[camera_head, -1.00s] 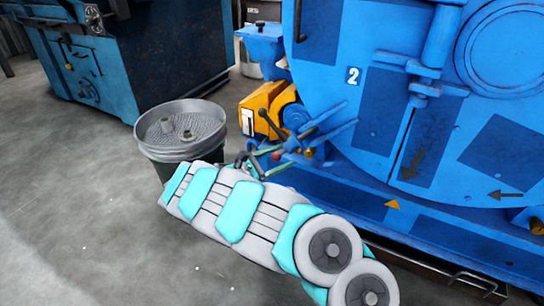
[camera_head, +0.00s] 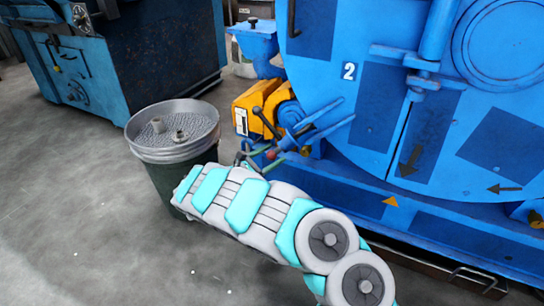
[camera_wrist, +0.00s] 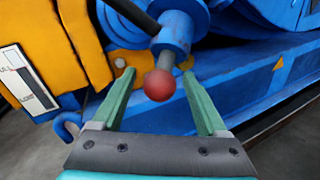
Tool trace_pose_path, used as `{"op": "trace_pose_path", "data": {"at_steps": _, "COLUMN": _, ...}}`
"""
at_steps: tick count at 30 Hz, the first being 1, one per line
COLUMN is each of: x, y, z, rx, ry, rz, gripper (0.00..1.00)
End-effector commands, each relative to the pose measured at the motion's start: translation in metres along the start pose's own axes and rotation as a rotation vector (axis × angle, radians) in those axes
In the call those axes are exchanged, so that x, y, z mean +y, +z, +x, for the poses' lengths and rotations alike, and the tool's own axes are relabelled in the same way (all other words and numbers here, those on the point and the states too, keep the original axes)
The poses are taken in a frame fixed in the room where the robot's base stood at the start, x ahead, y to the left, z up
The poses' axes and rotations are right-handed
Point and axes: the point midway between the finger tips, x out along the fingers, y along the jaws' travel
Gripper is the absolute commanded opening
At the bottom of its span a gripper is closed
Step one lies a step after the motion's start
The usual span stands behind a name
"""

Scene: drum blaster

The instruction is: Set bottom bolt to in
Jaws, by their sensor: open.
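Which bolt this is cannot be told from the pictures alone. My gripper (camera_wrist: 157,73) is open, with one green finger on each side of the knob and a visible gap to both. In the head view, the knob (camera_head: 271,154) is small and my gripper (camera_head: 258,160) is beside it, its fingers partly hidden by my arm.
A yellow housing (camera_head: 254,107) with a white label and a dark lever stands left of the knob. Blue handle bars (camera_head: 318,128) stick out above it. The floor at left is free.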

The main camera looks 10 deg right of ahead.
Motion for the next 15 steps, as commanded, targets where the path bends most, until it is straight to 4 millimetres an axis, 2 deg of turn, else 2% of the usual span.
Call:
{"op": "trace_pose_path", "data": {"at_steps": 8, "x": 0.0001, "y": 0.0000, "z": 0.0014, "rx": 0.000, "ry": 0.000, "rz": 0.000, "gripper": 0.75}}
{"op": "trace_pose_path", "data": {"at_steps": 15, "x": 0.0001, "y": -0.0001, "z": 0.0012, "rx": 0.001, "ry": 0.000, "rz": 0.000, "gripper": 0.48}}
